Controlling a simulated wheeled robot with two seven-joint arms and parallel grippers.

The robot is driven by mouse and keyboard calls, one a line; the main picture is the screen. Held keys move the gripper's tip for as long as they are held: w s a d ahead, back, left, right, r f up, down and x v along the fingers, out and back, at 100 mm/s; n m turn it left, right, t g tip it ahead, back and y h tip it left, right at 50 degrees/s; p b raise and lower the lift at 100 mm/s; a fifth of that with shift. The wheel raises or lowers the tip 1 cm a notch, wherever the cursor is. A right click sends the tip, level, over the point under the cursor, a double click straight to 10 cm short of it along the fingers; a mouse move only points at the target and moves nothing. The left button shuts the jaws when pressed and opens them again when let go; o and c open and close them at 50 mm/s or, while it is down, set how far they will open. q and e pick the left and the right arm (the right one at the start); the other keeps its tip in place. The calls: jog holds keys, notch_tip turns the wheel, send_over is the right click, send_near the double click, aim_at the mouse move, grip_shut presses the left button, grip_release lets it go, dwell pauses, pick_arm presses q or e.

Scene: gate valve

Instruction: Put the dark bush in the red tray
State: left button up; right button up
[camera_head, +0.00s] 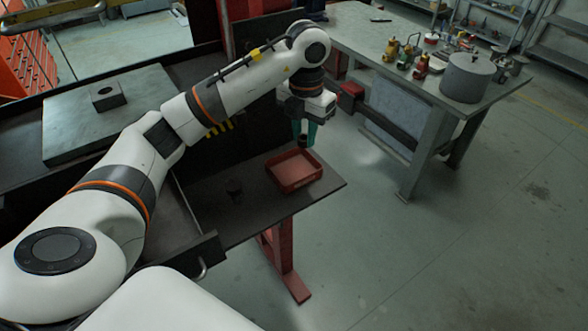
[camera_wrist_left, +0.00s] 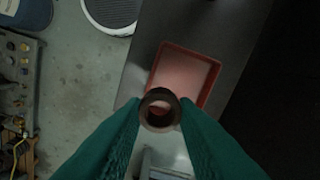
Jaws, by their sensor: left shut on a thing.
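The red tray (camera_head: 283,184) sits on the dark bench top near its corner, and it also shows in the wrist view (camera_wrist_left: 191,49). It looks empty where I can see inside. My left gripper (camera_head: 304,139), with green fingers, hangs above the tray's far side in the head view. In the wrist view, its fingers (camera_wrist_left: 160,112) are shut on the dark bush (camera_wrist_left: 160,92), a brownish-dark ring seen end-on. The bush overlaps the tray's near rim in that view; its height above the tray is unclear. My right gripper is out of view.
A small dark round object (camera_head: 235,187) stands on the bench left of the tray. A grey plate with a square block (camera_head: 107,96) lies further left. Another table (camera_head: 400,85) with small fittings and a grey drum (camera_head: 467,78) stands behind to the right.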

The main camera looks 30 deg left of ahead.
pick_arm(q)
jog(key=a+n, duration=0.2)
jog(key=n, duration=0.3)
jog(key=n+p, duration=0.2)
send_over(294, 172)
notch_tip(294, 172, down, 7)
jog(key=shift+a+r, duration=0.1)
jog(key=shift+r, duration=0.1)
notch_tip(294, 172, down, 4)
jog(key=shift+f+p, duration=0.2)
jog(key=shift+p, duration=0.5)
jog(key=shift+f, duration=0.1)
jog(key=shift+f, duration=0.15)
jog(key=o, duration=1)
